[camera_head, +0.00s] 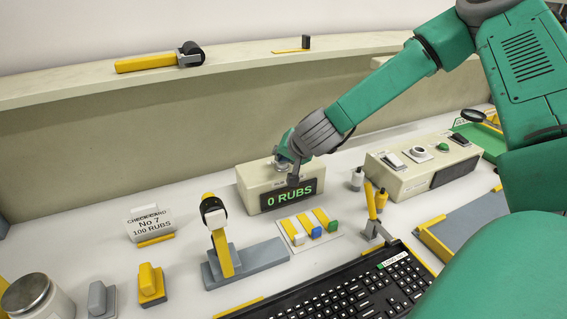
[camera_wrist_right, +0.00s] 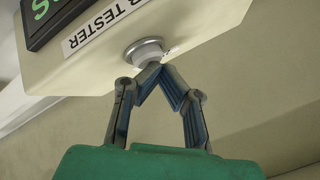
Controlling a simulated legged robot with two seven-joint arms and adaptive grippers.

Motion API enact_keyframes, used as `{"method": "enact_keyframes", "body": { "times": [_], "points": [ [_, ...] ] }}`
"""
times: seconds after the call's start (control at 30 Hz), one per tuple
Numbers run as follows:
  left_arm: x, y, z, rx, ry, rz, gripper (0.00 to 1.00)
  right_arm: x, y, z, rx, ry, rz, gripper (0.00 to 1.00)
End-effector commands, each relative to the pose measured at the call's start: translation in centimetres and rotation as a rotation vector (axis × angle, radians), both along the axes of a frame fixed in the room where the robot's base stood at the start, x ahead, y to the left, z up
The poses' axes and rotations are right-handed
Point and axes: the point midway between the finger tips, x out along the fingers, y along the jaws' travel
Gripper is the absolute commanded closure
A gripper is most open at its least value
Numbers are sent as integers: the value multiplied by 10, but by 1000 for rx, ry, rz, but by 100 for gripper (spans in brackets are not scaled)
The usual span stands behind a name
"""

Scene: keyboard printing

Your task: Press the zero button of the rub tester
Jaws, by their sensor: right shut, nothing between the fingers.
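The rub tester (camera_head: 252,180) is a cream box on the white bench with a dark display (camera_head: 290,193) that reads "0 RUBS" in green. It also shows at the top of the right wrist view (camera_wrist_right: 100,75), with part of a "TESTER" label. Its round grey button (camera_wrist_right: 146,50) sits on the top face. My right gripper (camera_wrist_right: 152,70) is shut and empty, its fingertips at the edge of the button; I cannot tell if they press it. In the head view my right gripper (camera_head: 293,178) is over the tester's top and partly hides the button. My left gripper is not in view.
A card reading "CHECKCARD No 7 100 RUBS" (camera_head: 151,222) stands left. A yellow-armed stand (camera_head: 222,250) and colored blocks (camera_head: 317,232) are in front of the tester. A black keyboard (camera_head: 350,292) lies at the front.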

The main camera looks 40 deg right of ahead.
Motion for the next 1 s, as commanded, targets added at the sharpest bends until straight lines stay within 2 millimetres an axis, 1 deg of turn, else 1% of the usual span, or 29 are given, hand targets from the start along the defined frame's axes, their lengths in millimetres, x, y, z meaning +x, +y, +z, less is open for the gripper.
{"method": "enact_keyframes", "body": {
  "times": [0.33, 0.77, 0.87, 1.0],
  "points": [
    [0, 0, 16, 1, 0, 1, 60, 0, 2, 14, 9, 0, 2, 100],
    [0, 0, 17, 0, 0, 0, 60, 0, 8, 19, 4, -1, 2, 100],
    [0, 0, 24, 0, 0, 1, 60, 0, 10, 26, 2, -2, 2, 100],
    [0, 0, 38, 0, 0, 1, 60, 0, 8, 40, 3, -1, 2, 100]
  ]
}}
